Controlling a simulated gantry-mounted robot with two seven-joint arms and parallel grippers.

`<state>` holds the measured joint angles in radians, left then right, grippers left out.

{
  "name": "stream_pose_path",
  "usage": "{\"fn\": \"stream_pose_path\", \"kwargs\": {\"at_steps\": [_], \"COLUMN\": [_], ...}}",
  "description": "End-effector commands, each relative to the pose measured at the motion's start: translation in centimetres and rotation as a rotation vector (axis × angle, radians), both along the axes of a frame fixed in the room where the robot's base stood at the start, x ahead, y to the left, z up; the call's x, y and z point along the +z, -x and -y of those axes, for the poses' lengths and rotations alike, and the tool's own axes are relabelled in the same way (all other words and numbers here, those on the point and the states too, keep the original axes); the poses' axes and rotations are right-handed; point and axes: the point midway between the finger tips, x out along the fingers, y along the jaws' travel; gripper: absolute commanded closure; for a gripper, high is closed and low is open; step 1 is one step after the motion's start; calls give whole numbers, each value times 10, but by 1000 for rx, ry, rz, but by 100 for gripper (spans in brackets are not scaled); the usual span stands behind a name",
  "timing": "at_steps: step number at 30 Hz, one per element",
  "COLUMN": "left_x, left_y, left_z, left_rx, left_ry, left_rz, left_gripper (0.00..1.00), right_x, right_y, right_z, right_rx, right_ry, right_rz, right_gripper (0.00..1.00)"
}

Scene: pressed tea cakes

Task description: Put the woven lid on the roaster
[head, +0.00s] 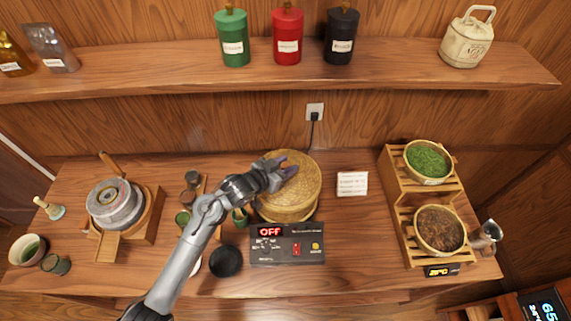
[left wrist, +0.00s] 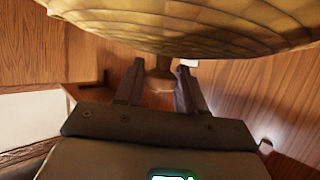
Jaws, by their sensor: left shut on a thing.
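The woven lid (head: 301,190) is a round golden-tan disc at the middle of the table in the head view. It covers the top of the roaster (head: 287,217), whose side shows below its rim. I cannot tell whether the lid rests fully on it. My left gripper (head: 287,168) is over the lid and shut on its knob. In the left wrist view the lid (left wrist: 190,25) fills the top, and its knob (left wrist: 160,76) is between the fingers (left wrist: 159,88). The roaster's control panel (head: 277,257) reads OFF. My right gripper is not in view.
A black round bowl (head: 226,261) and a green cup (head: 240,218) stand by my forearm. A stone mill (head: 114,207) is at left. A wooden rack (head: 393,187) with baskets of green and brown leaves is at right.

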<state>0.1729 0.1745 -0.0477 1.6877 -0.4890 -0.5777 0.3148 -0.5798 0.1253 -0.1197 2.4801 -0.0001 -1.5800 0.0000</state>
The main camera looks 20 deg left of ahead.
Motion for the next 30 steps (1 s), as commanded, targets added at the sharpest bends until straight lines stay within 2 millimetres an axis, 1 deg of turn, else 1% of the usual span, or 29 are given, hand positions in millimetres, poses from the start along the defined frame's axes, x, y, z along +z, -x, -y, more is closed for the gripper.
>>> {"fn": "stream_pose_path", "kwargs": {"at_steps": [3,4,8,9,17,20,23,26,30], "left_x": [0,-1,0,0,0,4,13,17,27], "left_y": [0,0,0,0,0,0,0,12,35], "left_z": [0,0,0,0,0,0,0,-6,-15], "left_rx": [0,0,0,0,0,0,1,1,1], "left_ry": [0,0,0,0,0,0,1,-1,-3], "left_rz": [1,0,0,0,0,1,0,0,0], "left_gripper": [100,58,38,36,36,36,36,36,36], "right_x": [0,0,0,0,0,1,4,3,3], "right_y": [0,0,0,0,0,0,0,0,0], "right_z": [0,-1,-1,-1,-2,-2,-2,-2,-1], "right_rx": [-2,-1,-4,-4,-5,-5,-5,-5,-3], "right_ry": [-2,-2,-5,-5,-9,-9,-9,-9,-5], "right_rz": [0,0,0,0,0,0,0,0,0], "right_gripper": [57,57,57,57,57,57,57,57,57]}}
